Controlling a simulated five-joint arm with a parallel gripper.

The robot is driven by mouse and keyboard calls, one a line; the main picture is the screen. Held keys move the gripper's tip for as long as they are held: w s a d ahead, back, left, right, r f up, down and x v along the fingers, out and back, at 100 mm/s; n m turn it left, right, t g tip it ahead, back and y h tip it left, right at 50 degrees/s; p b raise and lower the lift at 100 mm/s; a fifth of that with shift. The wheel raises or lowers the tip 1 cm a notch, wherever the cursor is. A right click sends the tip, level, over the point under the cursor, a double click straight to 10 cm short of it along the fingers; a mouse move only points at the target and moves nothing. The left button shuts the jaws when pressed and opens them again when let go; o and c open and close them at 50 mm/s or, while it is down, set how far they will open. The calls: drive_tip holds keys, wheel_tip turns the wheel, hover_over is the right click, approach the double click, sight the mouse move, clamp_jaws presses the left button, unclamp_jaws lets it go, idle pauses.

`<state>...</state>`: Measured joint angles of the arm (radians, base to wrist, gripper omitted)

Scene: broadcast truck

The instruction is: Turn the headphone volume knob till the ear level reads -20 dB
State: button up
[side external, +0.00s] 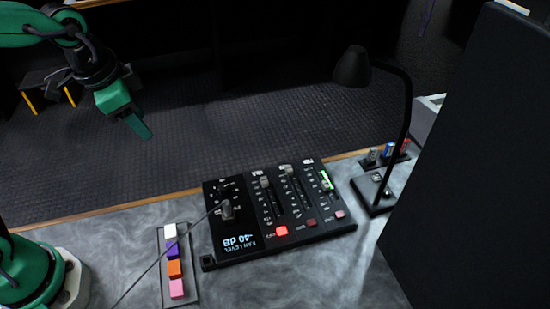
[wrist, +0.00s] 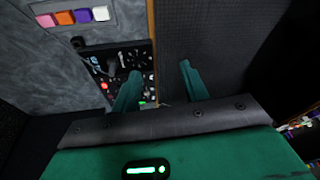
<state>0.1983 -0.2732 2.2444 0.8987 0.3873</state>
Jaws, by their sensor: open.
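The black control panel (side external: 290,240) lies on the grey desk. Its lit display (side external: 239,241) shows an ear level of -40 dB. A dark round knob (side external: 225,188) ringed by white marks sits near the panel's far left corner; it also shows in the wrist view (wrist: 136,60). A grey plug (side external: 227,210) with a cable stands close beside it. My green gripper (side external: 131,118) is high above the floor, left of the panel and well apart from the knob. In the wrist view my gripper (wrist: 160,85) has its fingers spread, with nothing between them.
Several sliders (side external: 290,172) and lit buttons fill the panel's right part. A tray with coloured blocks (side external: 174,262) lies left of it; the cable (side external: 160,255) crosses there. A black lamp (side external: 378,185) and a tall dark screen (side external: 470,150) stand at right.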

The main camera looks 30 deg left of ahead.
drive_tip(key=w+d+f+m+g, duration=0.2)
drive_tip(key=w+d+f+m, duration=0.2)
drive_tip(key=w+d+f, duration=0.15)
drive_tip(key=m+g, duration=0.1)
drive_tip(key=m, duration=0.3)
hover_over(224, 187)
drive_tip(key=shift+y, duration=0.3)
wheel_tip(224, 187, down, 6)
drive_tip(key=shift+r, duration=0.1)
drive_tip(key=shift+f, duration=3.9)
clamp_jaws()
